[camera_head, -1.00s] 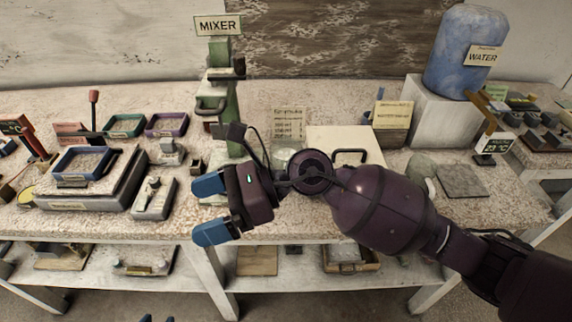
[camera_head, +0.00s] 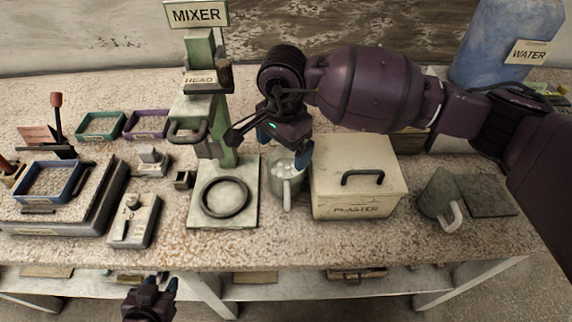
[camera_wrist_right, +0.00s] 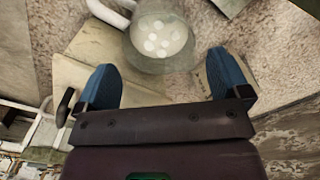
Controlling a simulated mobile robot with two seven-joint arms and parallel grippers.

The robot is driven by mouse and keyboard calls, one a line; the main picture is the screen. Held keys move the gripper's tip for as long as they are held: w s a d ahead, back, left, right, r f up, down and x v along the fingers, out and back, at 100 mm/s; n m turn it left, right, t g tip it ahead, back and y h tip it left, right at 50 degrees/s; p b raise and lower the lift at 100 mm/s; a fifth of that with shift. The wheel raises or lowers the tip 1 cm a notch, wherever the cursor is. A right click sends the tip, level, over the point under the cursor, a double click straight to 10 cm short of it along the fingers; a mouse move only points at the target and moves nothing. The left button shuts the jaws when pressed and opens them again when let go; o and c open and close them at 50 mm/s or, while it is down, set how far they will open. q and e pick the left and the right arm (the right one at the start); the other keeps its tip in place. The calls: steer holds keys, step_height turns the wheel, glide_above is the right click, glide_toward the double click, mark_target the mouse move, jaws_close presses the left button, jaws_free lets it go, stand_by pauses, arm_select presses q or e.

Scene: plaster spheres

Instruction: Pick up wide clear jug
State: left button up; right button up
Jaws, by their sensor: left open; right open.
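A clear jug (camera_head: 285,188) with a pale handle and several white round pieces in it stands between the mixer and the plaster box. It also shows in the right wrist view (camera_wrist_right: 162,42), upper middle, its handle at upper left. My right gripper (camera_head: 284,148) is open and points down just above and behind this jug. In the wrist view the blue fingers are spread, with the jug just beyond them and nothing held. A second, grey-green jug (camera_head: 436,193) with a white handle stands right of the plaster box. My left gripper (camera_head: 152,292) is low at the bottom edge, open and empty.
The green mixer (camera_head: 202,105) with its base plate and dark ring (camera_head: 226,197) stands close left of the clear jug. The plaster box (camera_head: 358,150) with a black lid handle is close on its right. The bench front (camera_head: 300,245) is clear.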

mark_target(284, 169)
steer(key=shift+s+f, duration=0.2)
steer(key=shift+f, duration=3.5)
steer(key=shift+c, duration=0.2)
steer(key=shift+r, duration=0.1)
steer(key=c, duration=0.8)
steer(key=shift+c, duration=0.2)
steer(key=shift+r, duration=0.1)
